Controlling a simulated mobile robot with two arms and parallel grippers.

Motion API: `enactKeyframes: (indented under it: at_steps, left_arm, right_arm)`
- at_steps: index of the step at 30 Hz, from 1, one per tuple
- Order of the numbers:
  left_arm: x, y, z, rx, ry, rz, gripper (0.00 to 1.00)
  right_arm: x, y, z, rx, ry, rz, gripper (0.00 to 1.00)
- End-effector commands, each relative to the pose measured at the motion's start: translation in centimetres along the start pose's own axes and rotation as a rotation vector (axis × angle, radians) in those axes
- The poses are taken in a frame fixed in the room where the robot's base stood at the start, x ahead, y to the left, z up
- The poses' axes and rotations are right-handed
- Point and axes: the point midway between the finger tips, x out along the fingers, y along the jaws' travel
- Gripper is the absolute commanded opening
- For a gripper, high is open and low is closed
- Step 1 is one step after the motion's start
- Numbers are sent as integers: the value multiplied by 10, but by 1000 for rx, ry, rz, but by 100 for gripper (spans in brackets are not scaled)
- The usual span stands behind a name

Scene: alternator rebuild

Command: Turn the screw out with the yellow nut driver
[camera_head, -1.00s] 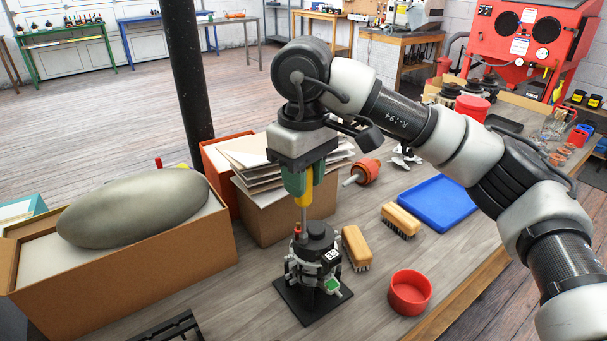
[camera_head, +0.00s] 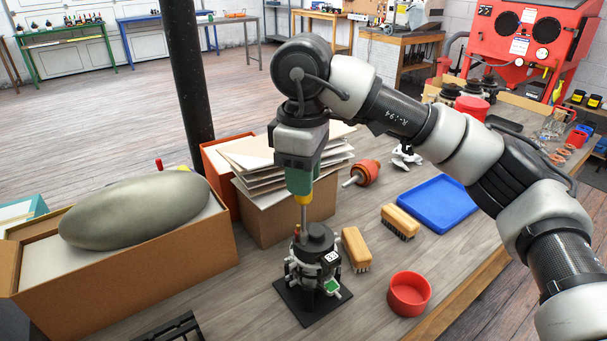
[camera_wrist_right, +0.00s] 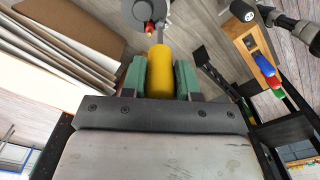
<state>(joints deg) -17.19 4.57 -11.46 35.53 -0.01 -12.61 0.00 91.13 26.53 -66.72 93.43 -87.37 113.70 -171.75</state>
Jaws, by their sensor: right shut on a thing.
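The yellow nut driver (camera_wrist_right: 160,72) is held upright between the green fingers of my right gripper (camera_head: 300,183), which is shut on its handle. Its thin steel shaft (camera_head: 303,217) points straight down to the top edge of the alternator (camera_head: 317,262), beside the black round cap. The alternator stands upright on a black square base plate (camera_head: 300,306). The screw itself cannot be made out under the driver's tip, so I cannot tell whether the tip is seated on it. A small red part (camera_head: 297,231) shows beside the shaft. My left gripper is not in view.
A red round dish (camera_head: 409,293), two wooden brushes (camera_head: 355,249) and a blue tray (camera_head: 436,203) lie to the right. A cardboard box with envelopes (camera_head: 290,215) stands close behind. Another box holding a large grey oval object (camera_head: 135,208) is at the left.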

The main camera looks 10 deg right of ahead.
Motion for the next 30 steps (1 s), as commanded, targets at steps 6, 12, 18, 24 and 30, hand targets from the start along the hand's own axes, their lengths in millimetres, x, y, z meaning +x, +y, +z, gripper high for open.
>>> enactKeyframes:
  at_steps: [6, 12, 18, 24, 30]
  left_arm:
    - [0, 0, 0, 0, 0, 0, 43]
    - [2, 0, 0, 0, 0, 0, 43]
    - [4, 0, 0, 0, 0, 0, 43]
    - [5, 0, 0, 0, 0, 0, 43]
    - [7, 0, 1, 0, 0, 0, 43]
  right_arm:
    - [-2, 0, 0, 116, 1, 0, 7]
    - [-2, 0, 0, 407, 1, 1, 7]
    - [-2, 0, 0, 698, 1, 1, 7]
    - [-1, 0, 0, 988, 1, 0, 7]
    - [-1, 0, 0, 1277, 1, -1, 7]
